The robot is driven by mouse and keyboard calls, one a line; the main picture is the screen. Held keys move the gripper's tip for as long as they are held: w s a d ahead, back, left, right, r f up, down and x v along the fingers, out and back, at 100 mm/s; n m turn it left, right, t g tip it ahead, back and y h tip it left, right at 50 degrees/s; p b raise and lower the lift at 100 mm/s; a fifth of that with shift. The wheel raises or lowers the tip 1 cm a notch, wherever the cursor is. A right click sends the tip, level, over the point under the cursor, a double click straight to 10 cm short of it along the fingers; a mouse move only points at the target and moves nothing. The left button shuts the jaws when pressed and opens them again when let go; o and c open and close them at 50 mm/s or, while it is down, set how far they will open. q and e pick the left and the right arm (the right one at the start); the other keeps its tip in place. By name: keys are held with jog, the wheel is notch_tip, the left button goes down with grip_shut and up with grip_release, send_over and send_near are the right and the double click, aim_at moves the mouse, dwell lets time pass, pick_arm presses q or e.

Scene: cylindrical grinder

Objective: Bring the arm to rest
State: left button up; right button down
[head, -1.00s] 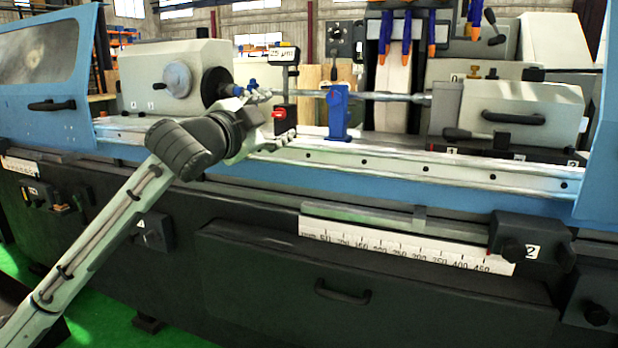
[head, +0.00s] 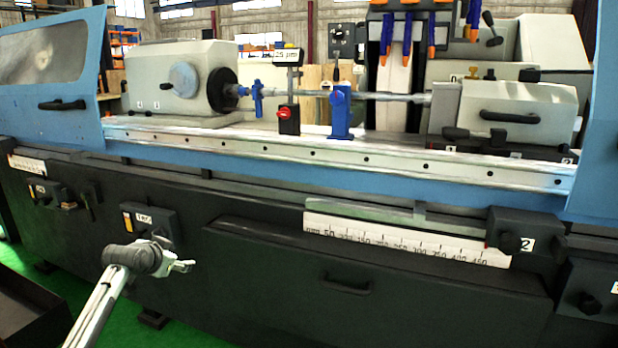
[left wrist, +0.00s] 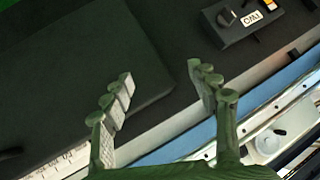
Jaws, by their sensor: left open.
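My left arm (head: 98,310) comes in from the lower left in the head view. My left gripper (head: 188,266) is in front of the dark machine base, below the control knobs, and touches nothing that I can see. In the left wrist view its two fingers (left wrist: 160,90) stand wide apart with nothing between them. Behind the fingers lie the dark front panel and a blue strip of the machine. My right gripper does not show in either view.
The cylindrical grinder (head: 350,180) fills the view. It carries a blue support (head: 340,112), a gauge stand with a red knob (head: 289,114) and a workhead (head: 165,78). A control box (head: 150,222) juts out just above the gripper. Green floor (head: 190,325) is below.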

pick_arm(q)
jog(key=a+r+n+y, duration=0.2)
jog(key=a+n+y, duration=0.2)
jog(key=a, duration=0.3)
jog(key=s+d+f+g+h, duration=0.1)
jog(key=s+d+f, duration=0.1)
jog(key=s+f, duration=0.65)
jog(key=s+d+f+m+g, duration=0.1)
jog(key=s+d+f+g, duration=0.3)
jog(key=f, duration=0.7)
jog(key=s+d+f+t+h, duration=0.1)
jog(key=s+f, duration=0.6)
jog(key=f, duration=0.2)
jog(key=s+d+f+g, duration=0.1)
jog(key=s+f, duration=0.4)
jog(key=s, duration=0.5)
jog(key=s+d+f+g, duration=0.2)
jog(key=s+f, duration=0.4)
jog(key=s, duration=0.5)
jog(key=s+d+f+g+h, duration=0.1)
jog(key=s+f, duration=0.4)
jog(key=s, duration=0.6)
jog(key=shift+d+f+m+g, duration=0.3)
jog(key=shift+d+f+g, duration=0.1)
jog(key=shift+d, duration=0.5)
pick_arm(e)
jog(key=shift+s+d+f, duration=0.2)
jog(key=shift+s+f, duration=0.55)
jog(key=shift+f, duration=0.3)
